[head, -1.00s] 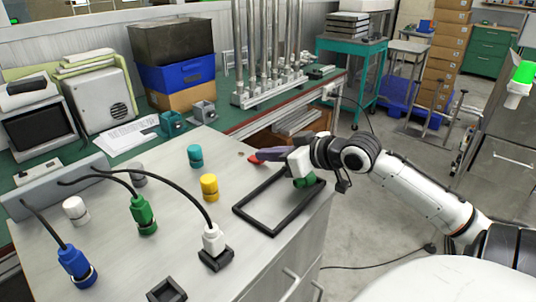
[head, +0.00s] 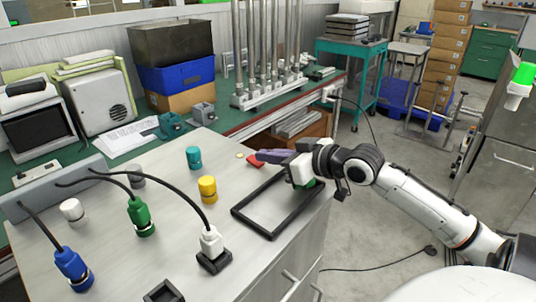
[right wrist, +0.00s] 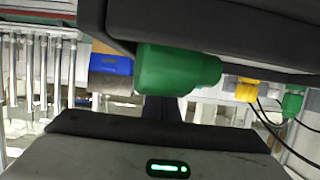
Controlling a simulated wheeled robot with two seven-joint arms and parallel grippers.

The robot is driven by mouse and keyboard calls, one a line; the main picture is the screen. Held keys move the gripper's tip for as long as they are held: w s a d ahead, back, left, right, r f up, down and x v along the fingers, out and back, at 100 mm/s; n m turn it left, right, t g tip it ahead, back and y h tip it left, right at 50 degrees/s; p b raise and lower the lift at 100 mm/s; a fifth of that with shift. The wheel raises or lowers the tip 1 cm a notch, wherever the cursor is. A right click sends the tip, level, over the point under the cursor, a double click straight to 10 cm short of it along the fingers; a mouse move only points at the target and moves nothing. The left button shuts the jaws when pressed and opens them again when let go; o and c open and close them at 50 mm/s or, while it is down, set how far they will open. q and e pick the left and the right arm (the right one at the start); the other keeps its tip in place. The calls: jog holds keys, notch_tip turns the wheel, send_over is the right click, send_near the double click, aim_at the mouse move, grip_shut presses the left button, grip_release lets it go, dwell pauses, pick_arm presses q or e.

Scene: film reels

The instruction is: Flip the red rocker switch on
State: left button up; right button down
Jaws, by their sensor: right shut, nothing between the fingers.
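The small red rocker switch (head: 255,161) is near the far right edge of the grey worktop, partly hidden by my right gripper. My right gripper (head: 260,155) comes in from the right. Its dark purplish fingers are shut and empty, with the tips right beside and slightly above the red switch. I cannot tell whether they touch it, nor which way the rocker is tilted. The switch cannot be made out in the right wrist view, where a green cylinder (right wrist: 178,70) and dark parts block much of the picture. My left gripper is not in view.
A black rectangular frame (head: 238,214) lies on the worktop below my right wrist. Yellow (head: 207,189) and teal (head: 193,158) cylinders stand left of the switch. Corded green (head: 140,216), white (head: 211,243) and blue (head: 72,267) plugs stand nearer, with bare worktop between.

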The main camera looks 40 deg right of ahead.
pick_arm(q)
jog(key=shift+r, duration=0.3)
pick_arm(e)
jog(key=shift+r, duration=0.3)
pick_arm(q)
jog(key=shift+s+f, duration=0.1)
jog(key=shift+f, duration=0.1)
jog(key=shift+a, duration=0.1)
